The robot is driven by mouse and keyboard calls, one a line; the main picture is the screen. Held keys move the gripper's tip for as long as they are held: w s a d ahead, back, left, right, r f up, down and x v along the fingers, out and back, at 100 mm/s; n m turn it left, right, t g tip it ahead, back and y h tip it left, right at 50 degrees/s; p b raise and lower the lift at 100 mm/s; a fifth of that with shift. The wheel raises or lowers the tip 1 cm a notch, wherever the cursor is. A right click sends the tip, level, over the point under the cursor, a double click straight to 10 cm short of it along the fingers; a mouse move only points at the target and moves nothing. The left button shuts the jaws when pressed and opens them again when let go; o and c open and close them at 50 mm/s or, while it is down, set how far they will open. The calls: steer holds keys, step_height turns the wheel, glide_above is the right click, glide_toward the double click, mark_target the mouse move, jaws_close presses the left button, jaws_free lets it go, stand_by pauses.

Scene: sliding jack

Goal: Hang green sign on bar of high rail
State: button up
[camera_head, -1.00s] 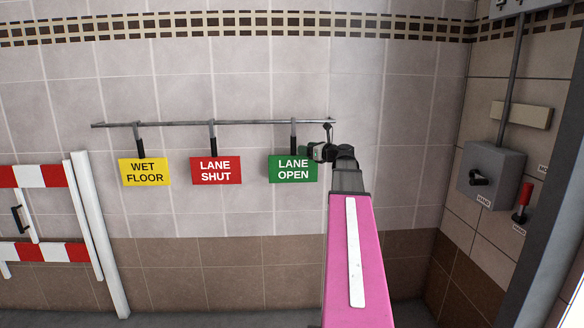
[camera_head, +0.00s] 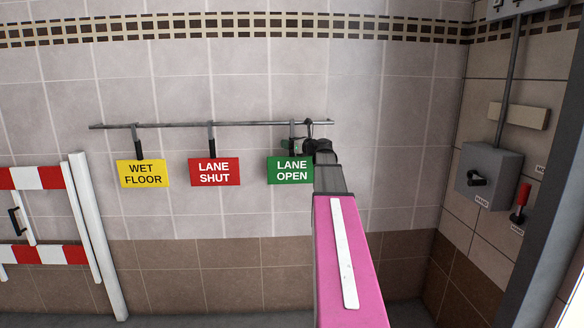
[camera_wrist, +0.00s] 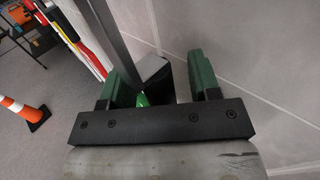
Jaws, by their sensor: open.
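The green LANE OPEN sign (camera_head: 290,170) hangs by its hook from the right part of a grey wall rail (camera_head: 230,124). My gripper (camera_head: 294,146) is just above the sign panel, at the sign's dark hook stem, and partly covers it. In the wrist view my gripper (camera_wrist: 160,78) is open, with its two green fingers apart. A dark block with a grey bar stands between them, and a bright green sliver of the sign (camera_wrist: 142,100) shows below. Whether either finger touches the stem cannot be told.
A yellow WET FLOOR sign (camera_head: 143,173) and a red LANE SHUT sign (camera_head: 214,171) hang further left on the same rail. A red-and-white barrier (camera_head: 40,177) stands at left. A grey switch box (camera_head: 490,175) is on the right wall. An orange cone (camera_wrist: 33,112) stands on the floor.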

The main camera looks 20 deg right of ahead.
steer(key=shift+w+a, duration=0.15)
steer(key=shift+w, duration=0.15)
jaws_close()
steer(key=shift+r, duration=0.15)
